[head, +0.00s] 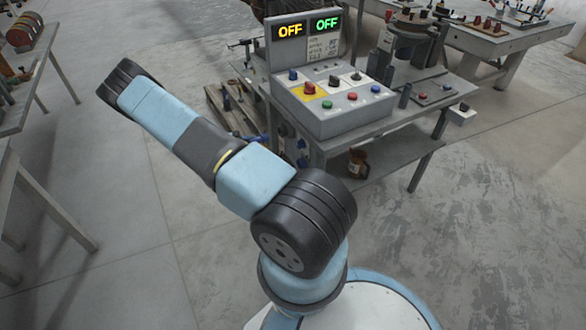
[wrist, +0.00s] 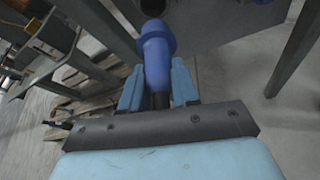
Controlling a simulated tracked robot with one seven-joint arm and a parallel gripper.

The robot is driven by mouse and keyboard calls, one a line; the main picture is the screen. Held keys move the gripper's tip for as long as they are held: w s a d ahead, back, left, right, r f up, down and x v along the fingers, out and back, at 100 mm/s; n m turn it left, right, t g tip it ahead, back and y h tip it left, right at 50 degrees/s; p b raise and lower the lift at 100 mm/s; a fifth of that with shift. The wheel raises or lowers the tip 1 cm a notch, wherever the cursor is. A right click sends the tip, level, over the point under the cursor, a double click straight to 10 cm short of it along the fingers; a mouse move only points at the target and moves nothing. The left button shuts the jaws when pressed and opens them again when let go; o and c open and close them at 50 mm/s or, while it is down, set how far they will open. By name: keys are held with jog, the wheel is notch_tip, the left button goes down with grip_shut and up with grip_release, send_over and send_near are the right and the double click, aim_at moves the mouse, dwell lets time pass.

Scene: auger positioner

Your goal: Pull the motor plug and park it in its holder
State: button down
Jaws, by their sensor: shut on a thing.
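In the wrist view, my gripper (wrist: 157,84) is shut on a blue plug (wrist: 156,52); its light-blue fingers sit on either side of the plug's narrower body. The plug's wider collar points away from me, towards a dark round opening or fitting and a grey panel at the top of the picture. I cannot tell whether the plug's front end is still seated or free. In the head view my gripper is not clearly visible. Small blue parts (head: 301,152) show under the left end of the bench. I cannot make out the plug's holder for certain.
A grey control box (head: 335,117) with buttons, knobs and two OFF displays (head: 308,28) stands on the bench. A brown jug (head: 358,163) is on the lower shelf. Another table (head: 30,90) stands left; open floor lies right.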

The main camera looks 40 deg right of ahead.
aim_at(262, 139)
jog(key=shift+d, duration=0.2)
jog(key=shift+s+d, duration=0.3)
jog(key=shift+d, duration=0.8)
jog(key=shift+s+d, duration=0.25)
jog(key=shift+d, duration=0.8)
jog(key=shift+s+d+r, duration=0.1)
jog(key=shift+s+d, duration=0.15)
jog(key=shift+d, duration=0.65)
jog(key=shift+s+d, duration=0.2)
jog(key=shift+d, duration=0.65)
dwell(0.5)
jog(key=c, duration=0.8)
grip_release()
jog(key=shift+o, duration=0.2)
jog(key=shift+a, duration=0.1)
jog(key=v, duration=1.3)
jog(key=shift+w+a, duration=0.2)
jog(key=shift+a, duration=0.1)
